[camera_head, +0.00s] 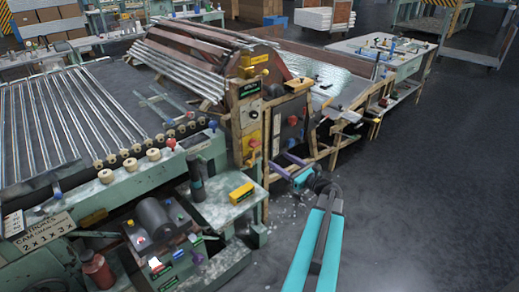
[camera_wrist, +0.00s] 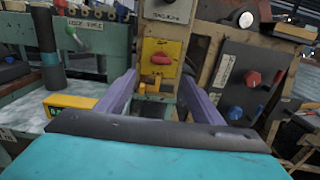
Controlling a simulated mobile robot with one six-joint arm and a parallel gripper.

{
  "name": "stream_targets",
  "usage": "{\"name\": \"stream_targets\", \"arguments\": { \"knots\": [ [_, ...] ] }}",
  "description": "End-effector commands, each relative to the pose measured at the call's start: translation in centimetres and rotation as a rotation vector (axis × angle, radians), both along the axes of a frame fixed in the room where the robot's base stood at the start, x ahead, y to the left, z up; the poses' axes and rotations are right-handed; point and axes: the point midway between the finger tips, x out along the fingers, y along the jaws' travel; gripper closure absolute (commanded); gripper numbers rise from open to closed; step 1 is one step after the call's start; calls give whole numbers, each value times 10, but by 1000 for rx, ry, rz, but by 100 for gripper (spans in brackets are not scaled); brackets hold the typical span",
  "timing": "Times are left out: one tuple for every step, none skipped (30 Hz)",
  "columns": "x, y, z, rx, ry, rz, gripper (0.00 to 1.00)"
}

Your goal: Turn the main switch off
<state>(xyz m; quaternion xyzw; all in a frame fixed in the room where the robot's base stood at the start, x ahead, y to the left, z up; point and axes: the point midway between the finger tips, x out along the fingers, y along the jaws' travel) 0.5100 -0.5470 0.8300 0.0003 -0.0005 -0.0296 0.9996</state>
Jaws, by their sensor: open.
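My gripper (camera_head: 281,164) is open, its two purple fingers pointing at the wooden control post of the machine. In the wrist view the gripper (camera_wrist: 158,82) has its fingers on either side of a yellow switch plate with a red knob (camera_wrist: 162,58), which lies beyond the tips. Nothing is held between the fingers. To the right, a dark panel (camera_wrist: 240,85) carries another red knob (camera_wrist: 253,78) and a blue knob (camera_wrist: 235,112). The dark panel also shows in the head view (camera_head: 291,122). The labels are too small to tell which one is the main switch.
A green bench (camera_head: 120,190) with rows of glass tubes stands on the left. A yellow box (camera_head: 241,192) sits on a shelf near my gripper; it also shows in the wrist view (camera_wrist: 70,104). A wooden frame (camera_head: 345,130) stands at right. The floor (camera_head: 430,190) at right is clear.

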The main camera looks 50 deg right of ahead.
Motion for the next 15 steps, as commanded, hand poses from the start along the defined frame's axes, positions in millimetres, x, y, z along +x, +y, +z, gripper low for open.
{"name": "stream_targets", "arguments": {
  "knots": [
    [0,-2,0,0,0,-3,39],
    [0,-3,0,0,0,-4,39],
    [1,-4,0,0,0,-5,39],
    [2,-4,0,0,0,-6,39],
    [3,-5,1,0,0,-6,39],
    [6,-6,1,0,0,-6,39],
    [8,-6,1,-1,-1,-7,39],
    [11,-7,1,-1,-1,-7,39],
    [15,-7,1,-1,-1,-7,39],
    [18,-8,1,-1,-1,-8,39],
    [22,-8,1,-1,0,-8,39],
    [27,-9,1,-1,0,-8,39],
    [31,-9,1,-1,0,-7,39],
    [35,-10,1,-1,0,-7,39],
    [41,-10,1,-1,0,-8,39]
  ]
}}
